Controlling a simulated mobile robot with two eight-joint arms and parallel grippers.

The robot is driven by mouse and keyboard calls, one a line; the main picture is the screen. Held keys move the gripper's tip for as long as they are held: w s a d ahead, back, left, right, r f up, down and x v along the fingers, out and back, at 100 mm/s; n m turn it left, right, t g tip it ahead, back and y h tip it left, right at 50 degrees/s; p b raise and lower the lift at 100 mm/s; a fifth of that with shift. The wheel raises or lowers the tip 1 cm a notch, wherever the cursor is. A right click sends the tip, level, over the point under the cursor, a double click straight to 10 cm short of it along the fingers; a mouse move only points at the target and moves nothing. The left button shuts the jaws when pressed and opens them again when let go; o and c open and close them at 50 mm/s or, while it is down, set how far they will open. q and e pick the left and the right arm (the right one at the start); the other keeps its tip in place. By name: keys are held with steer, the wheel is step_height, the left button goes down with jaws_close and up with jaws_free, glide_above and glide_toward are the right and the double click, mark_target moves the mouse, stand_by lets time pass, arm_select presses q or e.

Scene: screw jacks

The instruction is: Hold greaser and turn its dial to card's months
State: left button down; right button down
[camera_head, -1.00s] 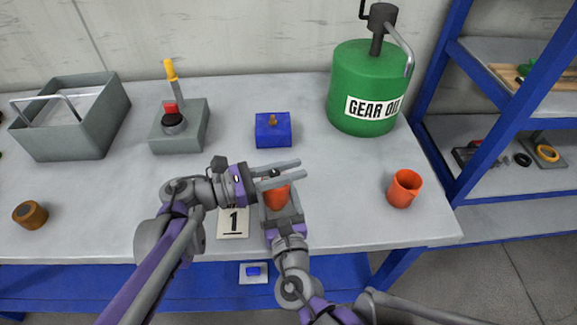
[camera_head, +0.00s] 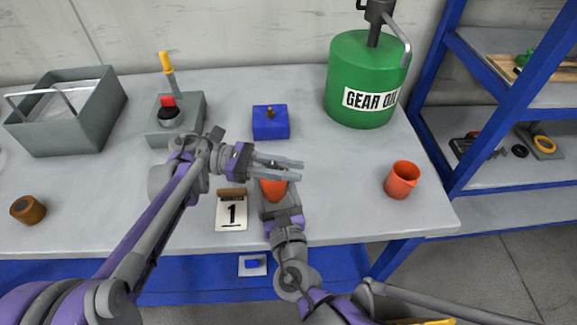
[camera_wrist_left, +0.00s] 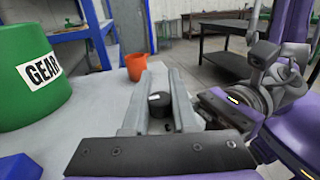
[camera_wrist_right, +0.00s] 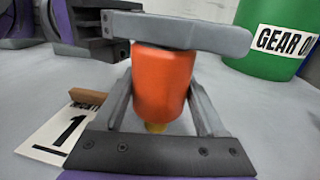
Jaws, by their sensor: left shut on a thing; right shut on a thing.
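The orange greaser (camera_head: 273,189) stands upright near the table's front edge. My right gripper (camera_head: 274,197) is shut on its body. In the right wrist view the orange body (camera_wrist_right: 163,80) sits between the right fingers, with a brass-coloured tip below. My left gripper (camera_head: 298,168) lies across the top, and its fingers hide the dial in the head view. The left wrist view shows the black dial (camera_wrist_left: 160,103) with a small pale mark between the left fingers, which are shut on it. The white card (camera_head: 231,213) beside the greaser shows "1".
A blue block (camera_head: 270,122) with a brass fitting stands behind the grippers. The green gear oil can (camera_head: 362,85) and an orange cup (camera_head: 402,180) are to the right. A grey switch box (camera_head: 175,120), grey tray (camera_head: 70,122) and brown cylinder (camera_head: 28,210) are to the left.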

stand_by(0.3)
arm_select(q)
steer(key=c, duration=0.7)
jaws_free()
steer(key=v, duration=0.7)
steer(key=shift+a, duration=0.3)
steer(key=shift+r, duration=0.1)
